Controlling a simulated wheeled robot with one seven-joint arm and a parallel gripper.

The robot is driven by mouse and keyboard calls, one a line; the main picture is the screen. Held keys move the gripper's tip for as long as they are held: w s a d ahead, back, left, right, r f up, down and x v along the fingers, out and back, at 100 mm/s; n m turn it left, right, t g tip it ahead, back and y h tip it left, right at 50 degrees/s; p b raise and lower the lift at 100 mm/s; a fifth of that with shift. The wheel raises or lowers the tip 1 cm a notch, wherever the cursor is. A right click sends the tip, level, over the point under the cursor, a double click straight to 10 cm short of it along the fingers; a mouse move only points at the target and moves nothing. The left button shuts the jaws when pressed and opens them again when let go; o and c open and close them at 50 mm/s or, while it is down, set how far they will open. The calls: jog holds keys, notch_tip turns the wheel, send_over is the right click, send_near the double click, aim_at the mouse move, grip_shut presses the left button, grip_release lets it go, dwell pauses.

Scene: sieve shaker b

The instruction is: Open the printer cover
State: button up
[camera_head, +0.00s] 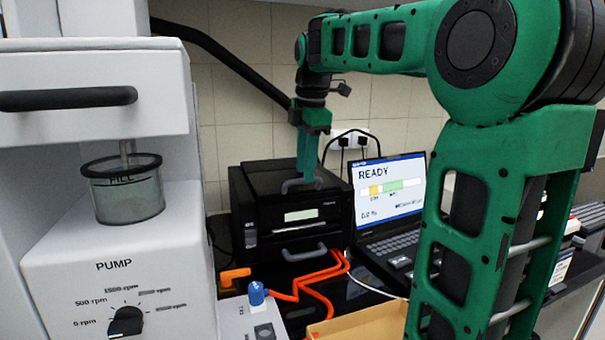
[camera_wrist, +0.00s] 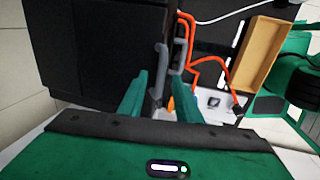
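The black printer (camera_head: 262,235) stands on the bench against the tiled wall, with a small display on its front. Its cover (camera_head: 262,177) lies flat and closed on top. A grey cover handle (camera_head: 290,186) sits at the top front edge; it also shows in the wrist view (camera_wrist: 159,62). A second grey handle (camera_head: 303,256) is lower on the front. My gripper (camera_head: 306,174) points down at the cover handle. In the wrist view its fingers (camera_wrist: 162,88) are apart, with the cover handle between them in the picture. I cannot tell whether they touch it.
A laptop (camera_head: 390,195) reading READY stands right of the printer. Orange tubing (camera_head: 322,275) lies in front, with a cardboard-coloured box (camera_head: 360,322) nearer. A white pump unit (camera_head: 130,285) with a beaker (camera_head: 128,195) fills the left.

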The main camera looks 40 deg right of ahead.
jog(key=shift+w+f, duration=0.15)
jog(key=shift+f, duration=0.75)
grip_shut()
jog(key=shift+r, duration=0.1)
